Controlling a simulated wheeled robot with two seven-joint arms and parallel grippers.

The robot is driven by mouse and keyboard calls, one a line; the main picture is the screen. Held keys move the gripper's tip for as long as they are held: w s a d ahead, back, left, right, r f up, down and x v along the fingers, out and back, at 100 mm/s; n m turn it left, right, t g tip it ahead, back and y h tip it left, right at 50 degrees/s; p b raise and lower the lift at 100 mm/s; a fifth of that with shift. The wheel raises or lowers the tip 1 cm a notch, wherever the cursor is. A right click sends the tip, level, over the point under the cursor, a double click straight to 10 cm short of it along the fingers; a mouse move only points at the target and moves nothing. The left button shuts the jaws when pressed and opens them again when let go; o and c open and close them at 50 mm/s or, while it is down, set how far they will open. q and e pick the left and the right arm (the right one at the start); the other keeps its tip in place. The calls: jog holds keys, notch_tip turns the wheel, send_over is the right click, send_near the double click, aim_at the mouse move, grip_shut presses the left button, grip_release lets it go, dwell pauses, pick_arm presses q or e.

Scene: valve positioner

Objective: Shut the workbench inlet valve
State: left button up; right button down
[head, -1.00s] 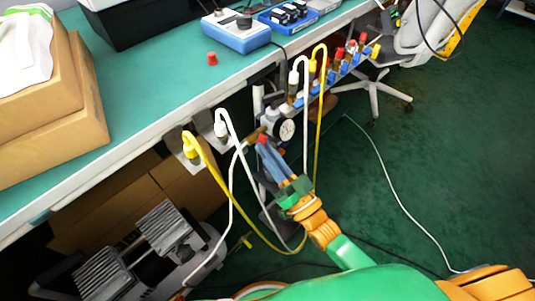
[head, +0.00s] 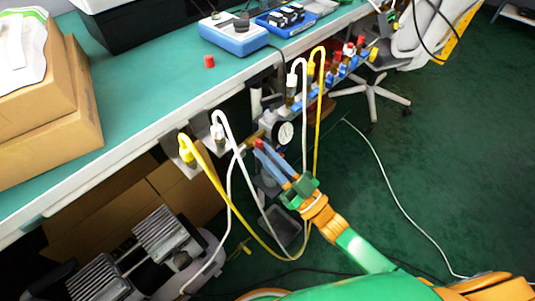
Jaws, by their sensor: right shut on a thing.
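The workbench inlet valve sits under the bench edge, beside a round white pressure gauge (head: 284,133). Its small red handle (head: 258,143) shows at the tips of my right gripper. My right gripper (head: 262,149) reaches up and left from the lower right, its two blue-grey fingers shut on the red handle. The fingers hide most of the handle, so its exact angle is hard to tell. My left gripper is not in view.
White and yellow hoses (head: 228,190) loop close to the left of my right gripper, and others hang above it. A manifold with red and blue knobs (head: 335,68) lies along the bench (head: 150,80). A pump (head: 160,235) stands below. The green floor at right is mostly clear.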

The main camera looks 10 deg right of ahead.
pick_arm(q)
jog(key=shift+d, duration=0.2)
pick_arm(e)
jog(key=shift+f, duration=0.15)
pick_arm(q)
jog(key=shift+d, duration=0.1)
pick_arm(e)
jog(key=c, duration=0.9)
grip_release()
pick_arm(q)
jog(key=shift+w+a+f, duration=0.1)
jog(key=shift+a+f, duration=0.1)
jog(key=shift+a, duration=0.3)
pick_arm(e)
jog(key=v, duration=0.7)
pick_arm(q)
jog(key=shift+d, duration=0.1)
